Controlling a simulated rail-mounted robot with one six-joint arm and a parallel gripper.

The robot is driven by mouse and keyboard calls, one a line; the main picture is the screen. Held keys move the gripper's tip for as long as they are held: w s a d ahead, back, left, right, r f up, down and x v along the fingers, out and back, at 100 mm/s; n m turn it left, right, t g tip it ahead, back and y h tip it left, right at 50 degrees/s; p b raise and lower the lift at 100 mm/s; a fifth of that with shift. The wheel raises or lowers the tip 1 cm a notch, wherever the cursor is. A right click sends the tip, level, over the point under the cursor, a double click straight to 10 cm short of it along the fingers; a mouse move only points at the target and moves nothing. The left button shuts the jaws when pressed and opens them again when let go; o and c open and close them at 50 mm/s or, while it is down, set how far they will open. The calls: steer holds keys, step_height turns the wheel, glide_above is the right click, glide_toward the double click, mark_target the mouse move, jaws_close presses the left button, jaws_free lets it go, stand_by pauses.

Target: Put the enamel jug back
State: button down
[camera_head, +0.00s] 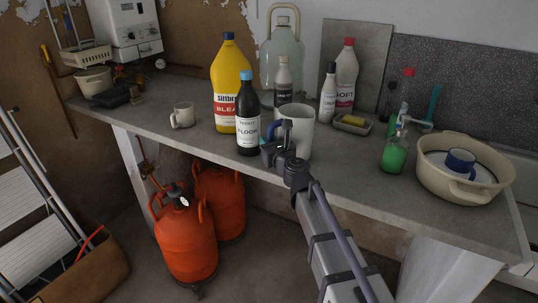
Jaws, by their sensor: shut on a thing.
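The enamel jug (303,128) is pale with a dark blue handle. It is upright over the front part of the worktop, right of the black floor-cleaner bottle. My gripper (277,147) is at the handle side of the jug and shut on it. My gripper hides part of the jug's lower left side. I cannot tell whether the jug's base touches the worktop.
The black bottle (248,125) and yellow bleach bottle (231,85) stand close on the left. A glass demijohn (281,50), white bottles and a sponge dish (352,124) are behind. A green bottle (394,155) and cream basin (440,177) stand right. Worktop (335,165) is bare between jug and green bottle.

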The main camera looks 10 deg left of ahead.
steer(key=shift+f, duration=0.5)
steer(key=c, duration=1)
jaws_free()
steer(key=shift+r, duration=0.15)
